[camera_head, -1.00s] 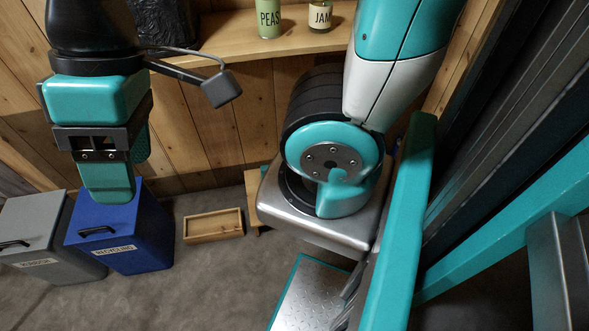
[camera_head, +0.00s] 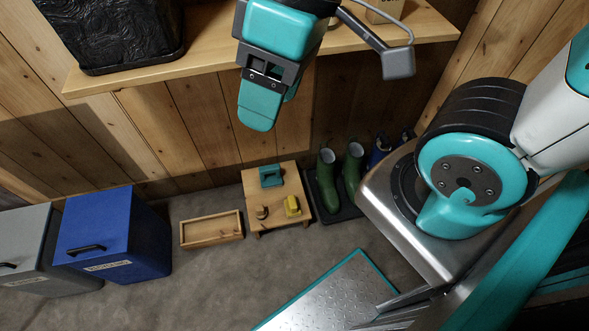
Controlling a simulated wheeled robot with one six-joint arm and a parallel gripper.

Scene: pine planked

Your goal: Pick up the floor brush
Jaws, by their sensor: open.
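My gripper (camera_head: 262,102) hangs in the air at the upper middle of the view, in front of the plank wall and just below the shelf. It is open, and I see nothing between its jaws. A low wooden stool (camera_head: 251,184) stands on the floor below it. A small brown object (camera_head: 262,212), a yellow block-like object (camera_head: 292,206) and a teal object (camera_head: 270,176) lie on the stool, apart from my gripper. They are too small to tell surely which is the floor brush.
A blue recycling bin (camera_head: 118,232) and a grey bin (camera_head: 30,250) stand at left. A shallow wooden tray (camera_head: 211,240) lies beside the stool. Green boots (camera_head: 327,180) stand on a dark mat to its right. A wall shelf (camera_head: 215,48) bears a black container (camera_head: 125,32).

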